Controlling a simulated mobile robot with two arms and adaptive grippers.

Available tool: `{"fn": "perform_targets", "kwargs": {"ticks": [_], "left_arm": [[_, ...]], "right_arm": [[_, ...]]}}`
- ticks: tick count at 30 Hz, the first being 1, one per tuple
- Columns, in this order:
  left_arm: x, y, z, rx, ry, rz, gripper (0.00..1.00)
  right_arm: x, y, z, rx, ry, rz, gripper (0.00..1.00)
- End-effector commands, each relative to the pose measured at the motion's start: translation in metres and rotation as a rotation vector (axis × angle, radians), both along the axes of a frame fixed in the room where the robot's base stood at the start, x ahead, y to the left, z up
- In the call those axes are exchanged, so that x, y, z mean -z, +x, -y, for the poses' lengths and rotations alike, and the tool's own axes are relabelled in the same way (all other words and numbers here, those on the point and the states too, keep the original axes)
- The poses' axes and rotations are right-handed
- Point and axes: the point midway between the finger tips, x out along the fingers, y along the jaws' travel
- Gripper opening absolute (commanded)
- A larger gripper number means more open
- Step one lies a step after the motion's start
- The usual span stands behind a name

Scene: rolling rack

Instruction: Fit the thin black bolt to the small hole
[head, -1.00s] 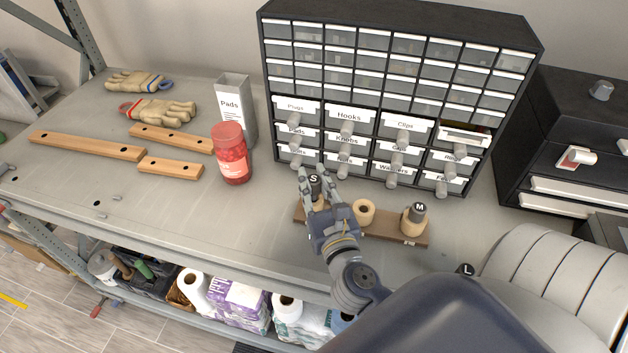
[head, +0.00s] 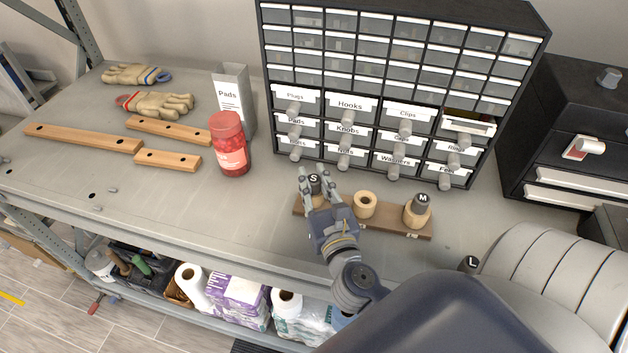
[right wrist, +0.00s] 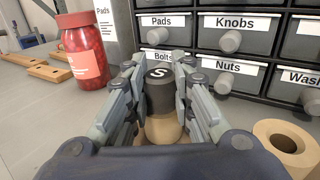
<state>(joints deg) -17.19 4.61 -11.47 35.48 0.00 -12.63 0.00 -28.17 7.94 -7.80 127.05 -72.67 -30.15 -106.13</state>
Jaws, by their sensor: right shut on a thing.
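The thin black bolt (head: 314,181), with an S on its dark cap, is between the fingers of my right gripper (head: 316,186). In the right wrist view, the gripper (right wrist: 160,88) is shut on the bolt's cap (right wrist: 159,92), which is upright over a pale wooden collar (right wrist: 163,131). The fingers hide how deep the bolt sits. The brown wooden base (head: 385,226) carries an open-holed middle collar (head: 365,203), and a bolt marked M (head: 421,204) on its right collar. My left gripper is out of view.
A bolt marked L (head: 467,263) stands by my arm at the right. The drawer cabinet (head: 268,118) is close behind the base. The front left tabletop is mostly clear.

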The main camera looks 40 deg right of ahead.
Motion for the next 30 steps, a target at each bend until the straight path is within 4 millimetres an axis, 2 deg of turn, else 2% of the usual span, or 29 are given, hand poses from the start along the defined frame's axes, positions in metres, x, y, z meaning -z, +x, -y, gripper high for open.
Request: {"fn": "perform_targets", "kwargs": {"ticks": [8, 9, 11, 23, 26, 30], "left_arm": [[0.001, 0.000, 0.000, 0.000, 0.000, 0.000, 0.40], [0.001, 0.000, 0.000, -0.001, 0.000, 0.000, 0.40], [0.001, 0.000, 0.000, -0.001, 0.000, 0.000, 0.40], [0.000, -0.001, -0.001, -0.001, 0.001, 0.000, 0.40], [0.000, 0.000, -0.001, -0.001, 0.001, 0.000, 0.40], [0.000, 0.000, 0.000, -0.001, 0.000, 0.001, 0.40]], "right_arm": [[0.002, 0.000, 0.000, 0.000, 0.001, -0.003, 0.00], [0.002, 0.000, 0.000, 0.000, 0.001, -0.004, 0.31], [0.002, 0.000, 0.000, 0.000, 0.001, -0.003, 0.44], [0.002, -0.003, -0.001, 0.001, 0.001, -0.003, 0.45], [0.003, -0.011, -0.003, 0.000, 0.001, -0.006, 0.45], [0.003, -0.031, -0.010, 0.002, 0.002, -0.008, 0.45]]}}
